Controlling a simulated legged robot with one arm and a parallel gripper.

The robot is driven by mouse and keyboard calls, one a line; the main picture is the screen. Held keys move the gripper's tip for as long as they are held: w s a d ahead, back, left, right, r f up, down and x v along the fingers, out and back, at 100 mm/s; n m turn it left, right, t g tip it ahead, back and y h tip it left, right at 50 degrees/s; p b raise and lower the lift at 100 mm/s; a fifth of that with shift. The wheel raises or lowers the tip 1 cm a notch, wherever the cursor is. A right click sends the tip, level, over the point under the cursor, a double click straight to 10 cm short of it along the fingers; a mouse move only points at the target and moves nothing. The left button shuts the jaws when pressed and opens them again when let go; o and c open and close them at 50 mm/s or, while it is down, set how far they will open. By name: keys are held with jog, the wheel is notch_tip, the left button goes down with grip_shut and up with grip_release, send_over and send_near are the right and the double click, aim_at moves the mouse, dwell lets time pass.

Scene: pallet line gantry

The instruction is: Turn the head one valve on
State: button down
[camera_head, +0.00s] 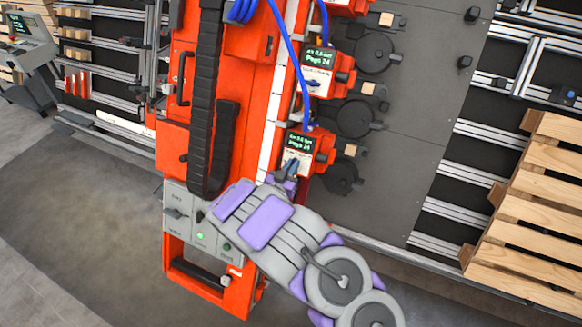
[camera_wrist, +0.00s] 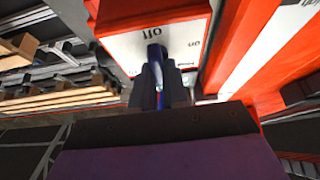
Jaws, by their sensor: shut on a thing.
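The valve handle (camera_wrist: 157,53) is a small dark blue lever on a white plate with "off" and "on" marks. It lies at the "off" mark, with "on" to one side. My gripper (camera_wrist: 161,88) is shut on the lever, one dark finger on each side; the fingers hide its lower part. In the head view my gripper (camera_head: 284,183) reaches the nearest orange head box (camera_head: 314,150), just below its green-lit screen (camera_head: 300,141). The handle (camera_head: 291,166) shows only in part there. The head's number cannot be read.
Another orange head box (camera_head: 330,75) with its own valve is farther up the red gantry (camera_head: 260,120). Blue hoses (camera_head: 293,55) hang close to the boxes. Dark round parts (camera_head: 355,118) stand to the right. A control panel (camera_head: 190,222) is at the left of my arm; wooden pallets (camera_head: 530,215) are at right.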

jog(key=shift+n+y, duration=0.3)
jog(key=shift+n, duration=0.1)
jog(key=n+y+p, duration=0.1)
jog(key=n+p, duration=0.1)
jog(key=n, duration=0.2)
jog(key=shift+r+y, duration=0.1)
jog(key=shift+y, duration=0.3)
jog(key=n+y, duration=0.3)
jog(key=n, duration=0.2)
jog(key=shift+n, duration=0.3)
jog(key=n+y, duration=0.1)
jog(key=n, duration=0.1)
jog(key=n+g+y, duration=0.1)
jog(key=n, duration=0.2)
jog(key=shift+g+b, duration=0.3)
jog(key=shift+b, duration=0.05)
jog(key=n+g+y+b, duration=0.1)
jog(key=n+g, duration=0.1)
jog(key=n, duration=0.3)
jog(key=shift+n, duration=0.4)
jog(key=shift+g, duration=0.3)
jog(key=shift+a, duration=0.1)
jog(key=c, duration=1.1)
grip_release()
jog(key=shift+a+f, duration=0.15)
jog(key=shift+f, duration=0.05)
jog(key=shift+c, duration=0.2)
